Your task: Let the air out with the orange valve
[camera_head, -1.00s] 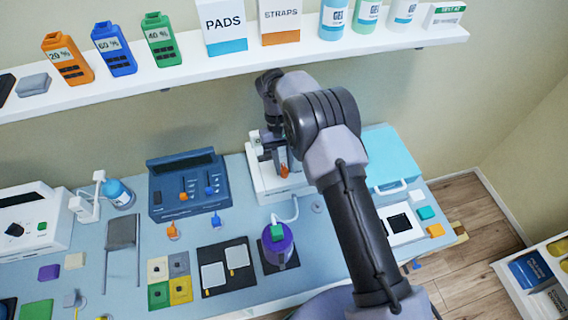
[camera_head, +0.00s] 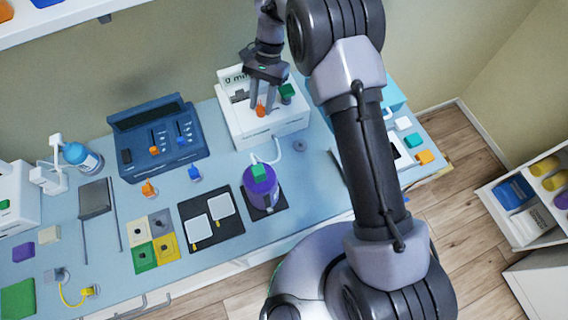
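The orange valve (camera_head: 261,110) stands on the front of a white pump box (camera_head: 285,128). Behind it a display on the box reads "0 m", with the rest hidden by my gripper. A green knob (camera_head: 287,91) sits to the right of the valve. My gripper (camera_head: 264,104) points down over the box, its fingers apart, with the valve showing between or just in front of the fingertips. I cannot tell whether a finger touches it.
A dark blue slider console (camera_head: 158,140) stands left of the pump box. A white shelf (camera_head: 62,14) hangs above at the left. My arm hides part of the bench on the right.

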